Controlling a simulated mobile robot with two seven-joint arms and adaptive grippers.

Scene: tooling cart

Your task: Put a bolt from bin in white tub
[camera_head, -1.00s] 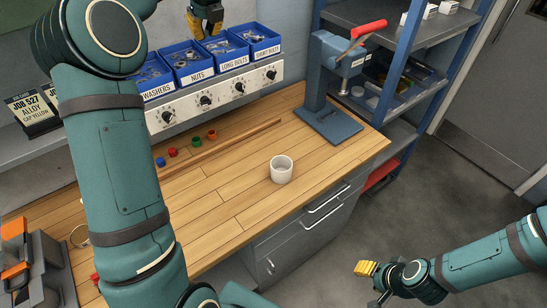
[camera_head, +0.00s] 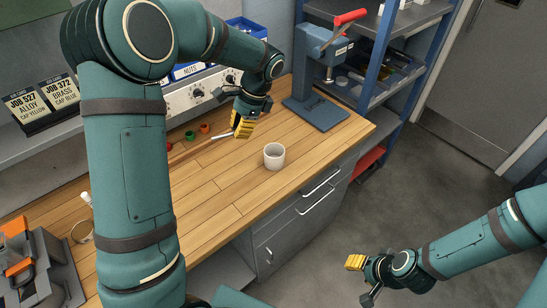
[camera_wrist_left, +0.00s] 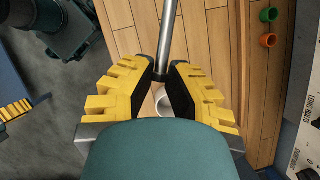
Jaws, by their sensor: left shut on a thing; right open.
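A long grey metal bolt (camera_wrist_left: 169,40) is gripped between the yellow-padded fingers of my left gripper (camera_wrist_left: 167,82). In the head view my left gripper (camera_head: 243,124) is shut above the bench, to the upper left of the white tub (camera_head: 274,157), and part of the bolt (camera_head: 222,135) sticks out to its left. The tub stands upright on the bench; in the left wrist view its rim (camera_wrist_left: 161,99) shows below, between the fingers. The blue bins (camera_head: 187,71) at the back are mostly hidden by my left arm. My right gripper (camera_head: 362,275) is open and empty, off the bench's front.
A blue arbor press (camera_head: 318,110) with a red handle stands at the bench's right end. Small coloured caps (camera_head: 205,128) lie behind a wooden strip (camera_head: 190,152). The bench (camera_head: 225,190) around the tub is clear.

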